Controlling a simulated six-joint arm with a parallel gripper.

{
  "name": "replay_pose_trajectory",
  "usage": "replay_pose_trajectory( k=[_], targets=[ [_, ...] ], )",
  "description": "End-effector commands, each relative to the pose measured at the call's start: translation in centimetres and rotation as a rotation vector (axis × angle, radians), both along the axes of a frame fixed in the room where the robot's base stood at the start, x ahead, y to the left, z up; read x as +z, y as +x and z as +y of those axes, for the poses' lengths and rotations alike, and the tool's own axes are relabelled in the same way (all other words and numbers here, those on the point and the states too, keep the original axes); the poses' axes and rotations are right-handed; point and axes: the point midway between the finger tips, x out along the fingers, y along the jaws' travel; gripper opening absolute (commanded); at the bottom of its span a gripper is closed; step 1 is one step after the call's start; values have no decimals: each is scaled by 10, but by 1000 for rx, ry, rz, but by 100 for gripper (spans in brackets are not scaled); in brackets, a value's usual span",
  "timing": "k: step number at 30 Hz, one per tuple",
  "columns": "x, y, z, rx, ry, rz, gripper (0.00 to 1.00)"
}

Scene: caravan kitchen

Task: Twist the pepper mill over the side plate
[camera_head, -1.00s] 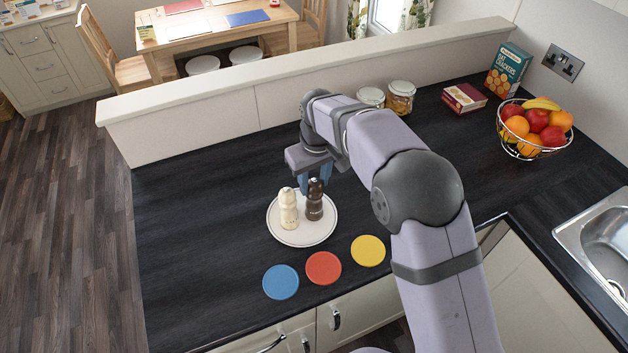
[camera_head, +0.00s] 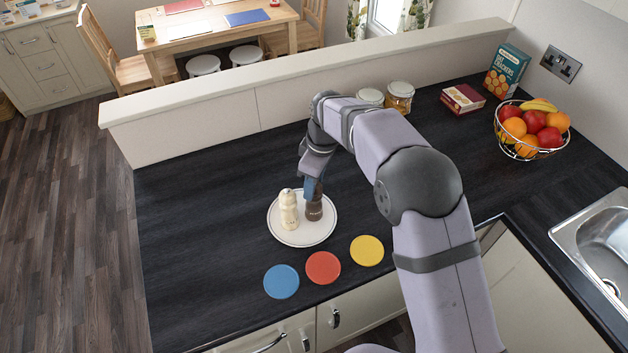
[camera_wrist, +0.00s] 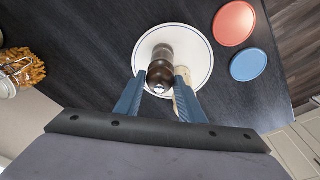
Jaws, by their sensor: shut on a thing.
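The dark brown pepper mill (camera_head: 314,208) stands upright on the white side plate (camera_head: 300,242), right of a cream mill (camera_head: 289,211). My gripper (camera_head: 313,186) is at the top of the brown mill and is shut on it. In the wrist view my blue fingers (camera_wrist: 160,95) lie on either side of the mill's dark head (camera_wrist: 160,74). The cream mill (camera_wrist: 182,76) is mostly hidden there behind one finger. The plate (camera_wrist: 200,52) shows beneath both mills.
Blue (camera_head: 281,281), red (camera_head: 323,268) and yellow (camera_head: 367,250) discs lie along the counter's front edge. Two jars (camera_head: 399,97), a small red box (camera_head: 463,99), a cracker box (camera_head: 508,70) and a fruit basket (camera_head: 532,130) stand farther right. The counter left of the plate is clear.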

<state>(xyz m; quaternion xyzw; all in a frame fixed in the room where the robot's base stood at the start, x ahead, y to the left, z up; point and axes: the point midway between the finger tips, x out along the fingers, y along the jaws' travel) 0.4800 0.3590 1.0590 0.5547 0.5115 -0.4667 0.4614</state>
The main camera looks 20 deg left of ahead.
Motion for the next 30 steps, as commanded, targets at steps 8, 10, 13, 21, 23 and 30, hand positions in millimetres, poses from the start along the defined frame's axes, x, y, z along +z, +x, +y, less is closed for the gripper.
replay_pose_trajectory(
  k=[8,10,13,21,23,30],
  targets=[
    [-4,-2,-2,315,-6,11,16],
    [-4,-2,-2,398,-6,10,16],
    [-4,-2,-2,519,-6,12,16],
    [-4,-2,-2,858,-6,11,16],
    [-4,-3,-2,936,-6,13,16],
    [-4,-3,-2,1252,-4,13,16]
  ],
)
